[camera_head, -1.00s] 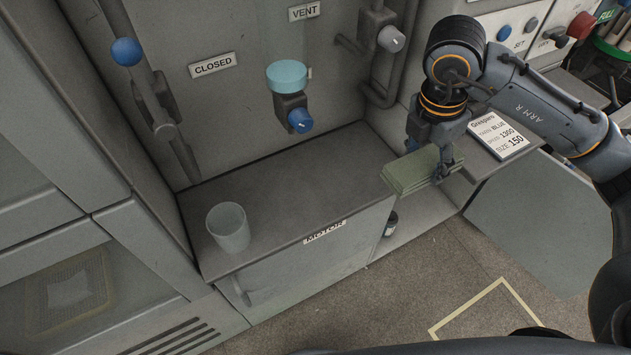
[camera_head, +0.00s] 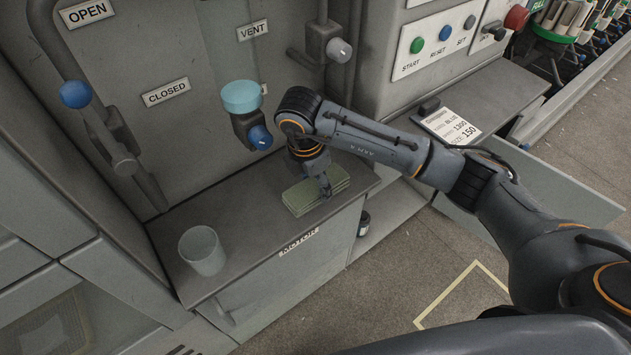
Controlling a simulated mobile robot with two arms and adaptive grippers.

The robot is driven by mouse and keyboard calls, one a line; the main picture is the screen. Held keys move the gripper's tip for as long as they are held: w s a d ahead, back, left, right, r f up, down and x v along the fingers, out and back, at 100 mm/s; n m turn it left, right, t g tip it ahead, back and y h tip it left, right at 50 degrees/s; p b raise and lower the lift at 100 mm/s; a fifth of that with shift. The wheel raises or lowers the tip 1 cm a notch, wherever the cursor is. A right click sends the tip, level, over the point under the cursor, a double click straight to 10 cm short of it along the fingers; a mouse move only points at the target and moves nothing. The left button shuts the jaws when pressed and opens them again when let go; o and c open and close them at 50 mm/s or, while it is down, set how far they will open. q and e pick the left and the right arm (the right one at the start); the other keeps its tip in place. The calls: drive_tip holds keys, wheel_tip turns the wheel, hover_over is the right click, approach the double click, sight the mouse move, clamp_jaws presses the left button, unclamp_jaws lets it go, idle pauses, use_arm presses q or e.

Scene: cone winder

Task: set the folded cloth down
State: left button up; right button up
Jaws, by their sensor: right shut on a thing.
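The folded green cloth (camera_head: 303,197) is at the right part of the grey motor cabinet top (camera_head: 236,220). My right gripper (camera_head: 325,190) is shut on the cloth near its right side. The cloth lies flat and looks to be on or just above the surface; I cannot tell whether it touches. My left gripper is not in view.
A translucent cup (camera_head: 202,251) stands on the left of the cabinet top. A blue-knobbed valve with a light-blue cap (camera_head: 241,97) sticks out of the wall behind. A printed card (camera_head: 447,126) lies on the shelf to the right. The cabinet top between cup and cloth is clear.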

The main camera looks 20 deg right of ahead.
sight(309, 190)
drive_tip(key=shift+f, duration=0.4)
drive_tip(key=shift+f, duration=0.15)
drive_tip(key=o, duration=1.1)
drive_tip(key=shift+o, duration=0.2)
wheel_tip(309, 190, up, 12)
drive_tip(key=a, duration=0.1)
drive_tip(key=shift+s+a, duration=0.3)
